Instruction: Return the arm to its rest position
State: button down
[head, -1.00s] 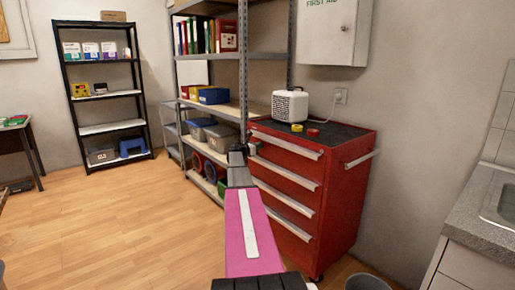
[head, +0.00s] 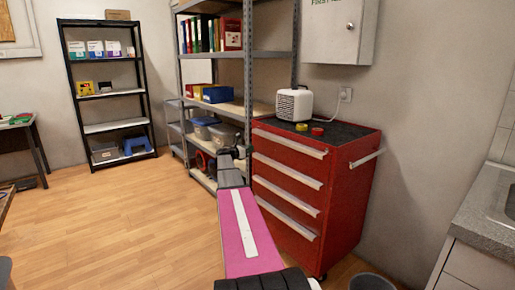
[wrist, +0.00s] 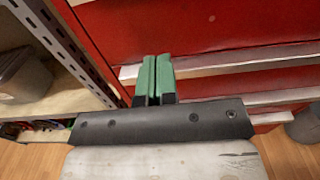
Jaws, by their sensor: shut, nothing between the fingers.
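My arm, with a pink link, reaches forward from the bottom of the head view. My gripper (head: 238,152) is at its far end, just left of the red tool cabinet's upper drawers and in front of the grey shelving. In the wrist view my gripper (wrist: 155,80) shows two green fingers side by side, shut with nothing between them. The red tool cabinet (head: 290,190) fills much of the wrist view, with a drawer handle close by the fingertips. I cannot tell how wide the gap to the cabinet is.
The grey metal shelving (head: 243,80) holds binders and bins. A white device (head: 294,104) and two tape rolls sit on the cabinet top. A bin (head: 371,282) stands at the cabinet's right foot. The wooden floor (head: 120,220) at left is clear.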

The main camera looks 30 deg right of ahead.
jog(key=shift+s+a, duration=0.15)
jog(key=shift+a, duration=1.8)
jog(key=s+a+f+m+y, duration=0.5)
jog(key=s+a+f, duration=0.3)
jog(key=a, duration=0.4)
jog(key=s+a+f+m+y, duration=0.45)
jog(key=s+a+f, duration=0.35)
jog(key=a, duration=0.4)
jog(key=s+a+f+m+y, duration=0.4)
jog(key=s+a, duration=0.4)
jog(key=a, duration=0.3)
jog(key=s+a+f+m+g+y, duration=0.1)
jog(key=s+a+f+m+y, duration=0.3)
jog(key=s+a, duration=0.4)
jog(key=a+m, duration=0.1)
jog(key=a, duration=0.3)
jog(key=shift+s+a+g, duration=0.15)
jog(key=shift+a+g, duration=0.05)
jog(key=shift+g, duration=0.1)
jog(key=shift+m+y, duration=0.25)
